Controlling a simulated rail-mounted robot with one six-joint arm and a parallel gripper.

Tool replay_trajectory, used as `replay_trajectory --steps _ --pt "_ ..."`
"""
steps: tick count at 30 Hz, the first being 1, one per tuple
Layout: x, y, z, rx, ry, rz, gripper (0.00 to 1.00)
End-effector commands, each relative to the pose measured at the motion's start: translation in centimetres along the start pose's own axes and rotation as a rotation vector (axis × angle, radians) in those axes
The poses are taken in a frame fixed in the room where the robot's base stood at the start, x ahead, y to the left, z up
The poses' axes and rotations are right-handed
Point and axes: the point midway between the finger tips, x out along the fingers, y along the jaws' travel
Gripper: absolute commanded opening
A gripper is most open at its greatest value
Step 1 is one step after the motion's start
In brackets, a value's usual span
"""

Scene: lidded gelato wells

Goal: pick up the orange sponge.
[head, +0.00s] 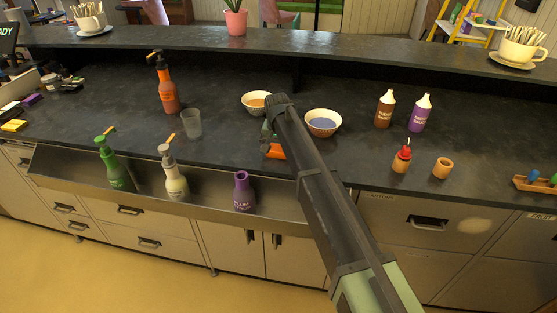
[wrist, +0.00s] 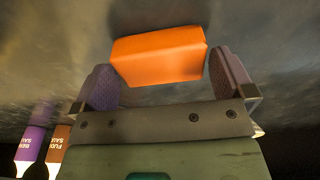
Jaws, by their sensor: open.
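The orange sponge (wrist: 158,55) is a plain block lying on the dark counter in the wrist view. My gripper (wrist: 167,80) is open, with one finger to the left of the sponge and one to the right. The sponge sits between and slightly beyond the fingers. I cannot tell whether either finger touches it. In the head view the sponge (head: 275,151) shows only in part beside my gripper (head: 269,138), with the arm hiding the rest.
Two bowls stand close by, one with orange contents (head: 256,103) and one with blue (head: 323,123). A clear cup (head: 192,123) and an orange bottle (head: 166,90) stand left. A front rail holds a purple bottle (head: 243,191) and others. Sauce bottles (head: 385,109) stand right.

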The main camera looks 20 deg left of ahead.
Motion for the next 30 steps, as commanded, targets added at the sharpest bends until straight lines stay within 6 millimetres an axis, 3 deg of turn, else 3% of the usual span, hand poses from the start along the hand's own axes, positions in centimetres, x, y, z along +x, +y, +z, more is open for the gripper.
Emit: replay_trajectory --steps 1,2,9,15,23,30 --pt "1.9 0.0 0.1 0.0 0.0 0.0 1.0" --pt "2.0 0.0 0.0 0.0 0.0 0.0 1.0" --pt "1.6 0.0 0.0 0.0 0.0 0.0 0.98" --pt "1.6 0.0 0.0 0.0 0.0 0.0 0.68" --pt "1.5 0.0 -0.1 0.0 0.0 0.0 0.67" --pt "-0.6 0.0 -0.3 0.0 0.0 0.0 0.67"
